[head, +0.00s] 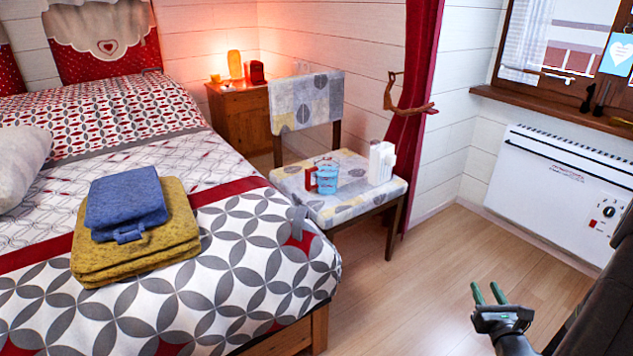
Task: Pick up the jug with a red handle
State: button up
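A light-blue jug (327,181) with a red handle on its left side stands upright on the patterned seat of a chair (352,210). My gripper (487,291) is at the lower right, above the wooden floor and well away from the jug. Its two green-tipped fingers are apart, with nothing between them.
A white container (381,163) stands on the seat to the right of the jug. The bed (250,275) is left of the chair, with folded blue and yellow cloths (135,225) on it. A heater (560,185) is on the right wall. The floor (420,290) between chair and gripper is clear.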

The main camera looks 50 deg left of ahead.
aim_at(324, 177)
jog(key=i+j+u, duration=0.25)
jog(key=j+u, duration=0.2)
jog(key=i+j+u, duration=0.6)
jog(key=u, duration=0.25)
